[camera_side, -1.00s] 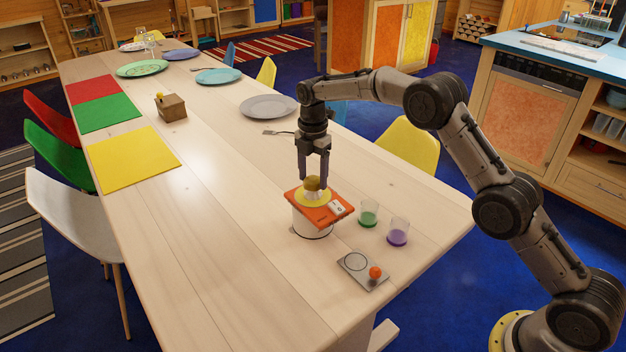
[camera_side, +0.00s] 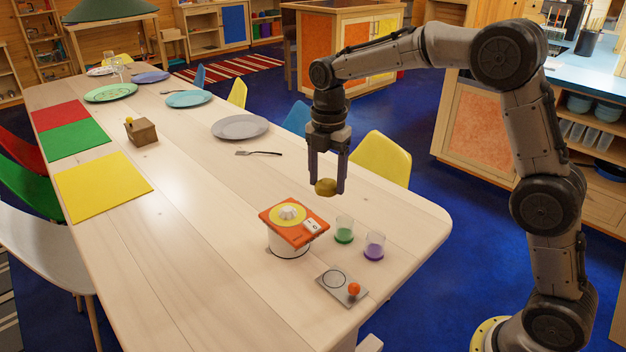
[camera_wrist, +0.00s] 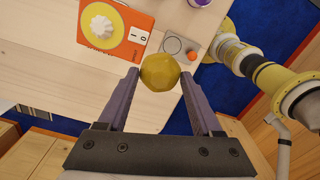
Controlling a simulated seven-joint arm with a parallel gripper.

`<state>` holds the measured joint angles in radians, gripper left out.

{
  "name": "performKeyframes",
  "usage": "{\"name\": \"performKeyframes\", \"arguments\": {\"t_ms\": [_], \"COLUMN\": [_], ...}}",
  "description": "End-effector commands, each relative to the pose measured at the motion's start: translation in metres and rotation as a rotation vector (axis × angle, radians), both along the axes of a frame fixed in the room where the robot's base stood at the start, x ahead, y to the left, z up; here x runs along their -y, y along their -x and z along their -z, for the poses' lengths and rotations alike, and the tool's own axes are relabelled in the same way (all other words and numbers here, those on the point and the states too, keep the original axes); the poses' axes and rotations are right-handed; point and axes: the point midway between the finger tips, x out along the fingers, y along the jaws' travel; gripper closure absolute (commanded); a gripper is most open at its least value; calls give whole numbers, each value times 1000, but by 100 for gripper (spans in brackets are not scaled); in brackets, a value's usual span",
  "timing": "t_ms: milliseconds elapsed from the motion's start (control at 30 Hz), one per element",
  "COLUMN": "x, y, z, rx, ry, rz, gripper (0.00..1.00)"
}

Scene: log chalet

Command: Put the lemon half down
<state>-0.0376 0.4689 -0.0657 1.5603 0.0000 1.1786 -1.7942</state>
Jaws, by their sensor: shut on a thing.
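The lemon half (camera_side: 325,187) is a dull yellow dome between my fingertips. My gripper (camera_side: 327,181) is shut on it and holds it in the air above the table, behind and to the right of the juicer. In the wrist view the lemon half (camera_wrist: 160,72) sits between the two finger ends, its rounded side showing. The juicer (camera_side: 293,222) is an orange plate on a white round base, with a yellow dish and a white ribbed cone. Its cone (camera_wrist: 101,27) is bare in the wrist view.
A green cup (camera_side: 344,231) and a purple cup (camera_side: 374,246) stand right of the juicer. A grey plate with an orange knob (camera_side: 353,289) lies in front. A fork (camera_side: 258,153) and a grey plate (camera_side: 240,127) lie behind. Bare table lies left of the juicer.

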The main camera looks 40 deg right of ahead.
Motion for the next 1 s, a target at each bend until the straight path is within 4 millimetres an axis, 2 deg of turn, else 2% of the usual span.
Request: {"name": "performKeyframes", "arguments": {"t_ms": [133, 233, 333, 500, 600, 700, 800, 867, 1000], "x": [0, -6, -25, -61, -78, -90, -98, -103, -110], "y": [-1, -3, 4, 31, 50, 66, 74, 71, 50], "z": [-1, 21, 47, 91, 110, 120, 125, 125, 136], "rx": [0, -6, -6, -5, -3, -1, 1, 1, -1], "ry": [0, 1, 1, 1, 1, 0, 0, 0, 0], "rz": [34, 87, 106, 96, 72, 38, 12, 2, -1], "gripper": [88, 88, 88, 88, 88, 88, 88, 88, 88]}}
